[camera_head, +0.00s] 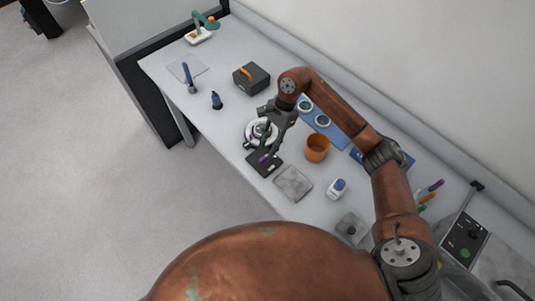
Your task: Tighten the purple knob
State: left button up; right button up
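A small round white and dark instrument (254,126) stands on the bench near its front edge, with a dark base plate (256,169) beside it. A small purple part (264,158), which looks like the purple knob, shows at the dark plate. My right gripper (258,150) reaches down over the instrument from the right. Its fingers look spread, one of them close to the purple part. I cannot tell whether it touches. The gripper partly hides the instrument. My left gripper is not in view.
An orange cup (317,148), a grey square plate (293,183) and a small white and blue bottle (337,188) stand to the right. A black box (251,78) and a dark blue bottle (216,100) stand to the left. The wall runs along the back.

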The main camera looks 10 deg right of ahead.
aim_at(264, 157)
jog(key=shift+x, duration=2.3)
grip_shut()
jog(key=shift+w, duration=0.1)
